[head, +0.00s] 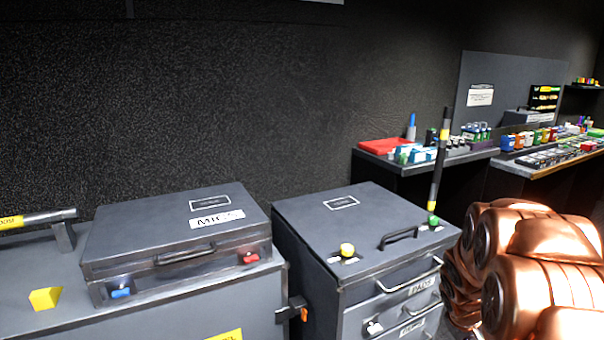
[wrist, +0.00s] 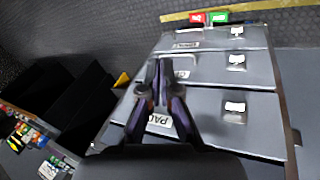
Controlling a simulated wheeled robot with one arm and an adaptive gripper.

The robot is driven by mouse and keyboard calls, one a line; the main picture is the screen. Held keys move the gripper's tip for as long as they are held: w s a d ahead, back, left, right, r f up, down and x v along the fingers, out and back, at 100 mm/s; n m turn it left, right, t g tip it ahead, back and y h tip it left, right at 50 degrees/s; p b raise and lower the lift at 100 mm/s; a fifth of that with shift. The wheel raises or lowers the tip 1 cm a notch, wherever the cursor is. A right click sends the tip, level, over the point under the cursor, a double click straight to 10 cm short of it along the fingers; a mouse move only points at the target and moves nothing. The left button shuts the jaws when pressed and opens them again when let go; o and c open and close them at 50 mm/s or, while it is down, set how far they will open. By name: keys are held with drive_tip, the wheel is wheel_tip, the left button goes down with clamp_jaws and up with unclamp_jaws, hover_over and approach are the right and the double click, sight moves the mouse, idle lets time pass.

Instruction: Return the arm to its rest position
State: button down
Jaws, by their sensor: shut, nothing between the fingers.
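My copper-coloured arm (head: 535,265) is folded in a bulky stack at the right edge of the head view, to the right of the drawer cabinet. My gripper is not visible in the head view. In the wrist view my gripper (wrist: 159,66) shows with its two dark fingers close together and nothing between them. Behind the fingers in that view is a grey drawer cabinet (wrist: 245,69) with labelled drawer fronts. The fingers overlap its front in the picture; I cannot tell how far away it is.
A yellow-black striped pole (head: 438,160) rises at the cabinet's right. Benches with small items stand behind.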

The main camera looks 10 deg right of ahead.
drive_tip(key=s+a+r+m+g+y+p, duration=0.1)
drive_tip(key=s+a+r+p, duration=0.2)
drive_tip(key=s+a+r, duration=0.3)
drive_tip(key=s+a+r+g+p, duration=0.1)
drive_tip(key=s+a+r+p, duration=0.25)
drive_tip(key=a+r, duration=0.5)
drive_tip(key=s+a+r+g+y+p, duration=0.1)
drive_tip(key=s+a+r+p, duration=0.2)
drive_tip(key=s, duration=0.6)
drive_tip(key=s+a+r+g+y+p, duration=0.1)
drive_tip(key=s+a+r+y+p, duration=0.1)
drive_tip(key=s+a+r, duration=0.5)
drive_tip(key=s+a+p, duration=0.1)
drive_tip(key=s+a, duration=0.1)
drive_tip(key=a, duration=0.1)
drive_tip(key=shift+a+r+p, duration=0.3)
drive_tip(key=shift+r+p, duration=0.05)
drive_tip(key=shift+r, duration=0.05)
drive_tip(key=shift+a, duration=0.1)
